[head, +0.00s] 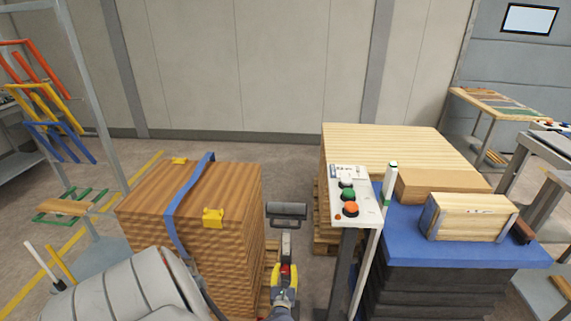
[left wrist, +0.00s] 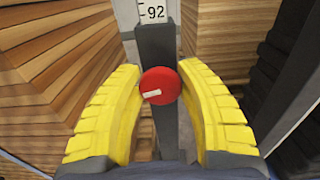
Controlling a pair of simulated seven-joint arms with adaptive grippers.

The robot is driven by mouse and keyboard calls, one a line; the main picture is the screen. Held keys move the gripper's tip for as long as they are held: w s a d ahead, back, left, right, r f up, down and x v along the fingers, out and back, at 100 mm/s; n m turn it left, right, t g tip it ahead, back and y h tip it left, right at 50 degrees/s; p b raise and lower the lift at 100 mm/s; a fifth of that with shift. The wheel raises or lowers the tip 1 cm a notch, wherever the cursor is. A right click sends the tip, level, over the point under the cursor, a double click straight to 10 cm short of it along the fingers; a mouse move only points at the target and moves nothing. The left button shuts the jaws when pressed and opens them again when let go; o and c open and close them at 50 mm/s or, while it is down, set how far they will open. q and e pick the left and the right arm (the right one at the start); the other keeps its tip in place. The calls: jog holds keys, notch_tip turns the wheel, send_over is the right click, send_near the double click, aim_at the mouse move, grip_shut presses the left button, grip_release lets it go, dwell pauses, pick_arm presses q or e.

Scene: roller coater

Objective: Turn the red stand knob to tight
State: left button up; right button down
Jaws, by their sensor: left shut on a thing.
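The red stand knob (left wrist: 160,84) is a round disc with a short white mark lying left of its centre, tilted slightly. A dark roller (head: 287,211) tops the stand. My right gripper is not in view.
A strapped wood stack (head: 235,235) stands close left of the stand. A post with a button panel (head: 348,184) stands to the right, beside a blue-topped stack (head: 400,248) bearing a wooden box (head: 468,218). The floor behind the stand is clear.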

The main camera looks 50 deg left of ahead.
pick_arm(q)
jog(key=c, duration=0.3)
jog(key=shift+m, duration=0.3)
jog(key=m, duration=0.4)
jog(key=shift+m, duration=0.3)
jog(key=m, duration=0.5)
jog(key=shift+w+d+f, duration=0.1)
jog(key=shift+d+f, duration=0.05)
jog(key=m, duration=0.5)
jog(key=shift+f+m, duration=0.1)
jog(key=shift+m, duration=2.5)
jog(key=shift+f, duration=0.1)
jog(key=o, duration=1.2)
jog(key=shift+w, duration=0.1)
